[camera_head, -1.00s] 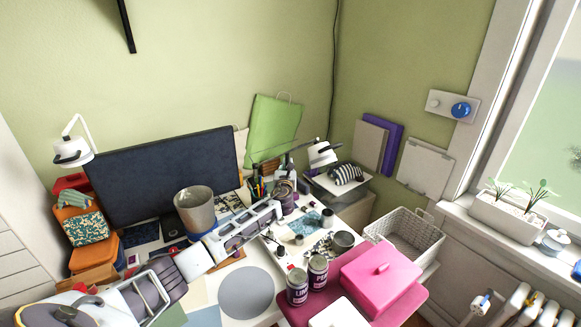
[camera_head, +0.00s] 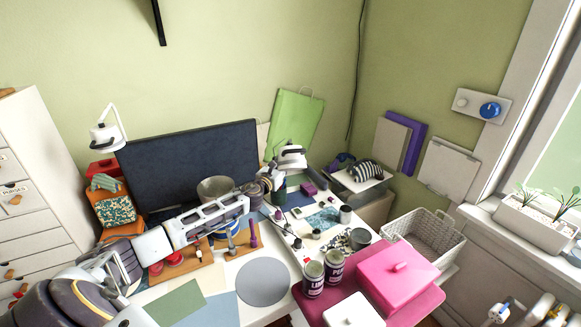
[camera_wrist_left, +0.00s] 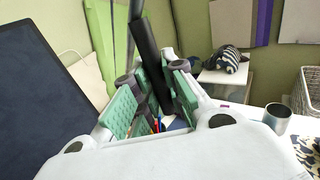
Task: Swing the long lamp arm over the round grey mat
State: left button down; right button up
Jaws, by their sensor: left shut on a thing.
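The round grey mat (camera_head: 263,282) lies flat on the desk's front part, clear of objects. A white lamp head (camera_head: 291,156) hangs over the back of the desk, behind and to the right of my left gripper (camera_head: 262,188). In the left wrist view, the black lamp arm (camera_wrist_left: 147,55) runs tilted between the green finger pads of my left gripper (camera_wrist_left: 152,92), which is shut on it. The lamp's base and joints are hidden. My right gripper is in no view.
A second white lamp (camera_head: 106,137) stands at the left. Paint tins (camera_head: 313,279) and a pink box (camera_head: 397,270) stand right of the mat. Small jars crowd the desk's right part.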

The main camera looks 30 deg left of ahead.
pick_arm(q)
jog(key=s+a+h+b, duration=0.1)
jog(key=s+a+b, duration=0.2)
jog(key=a, duration=0.2)
jog(key=shift+s+a+m, duration=0.15)
jog(key=shift+s+m, duration=0.15)
jog(key=shift+s, duration=0.05)
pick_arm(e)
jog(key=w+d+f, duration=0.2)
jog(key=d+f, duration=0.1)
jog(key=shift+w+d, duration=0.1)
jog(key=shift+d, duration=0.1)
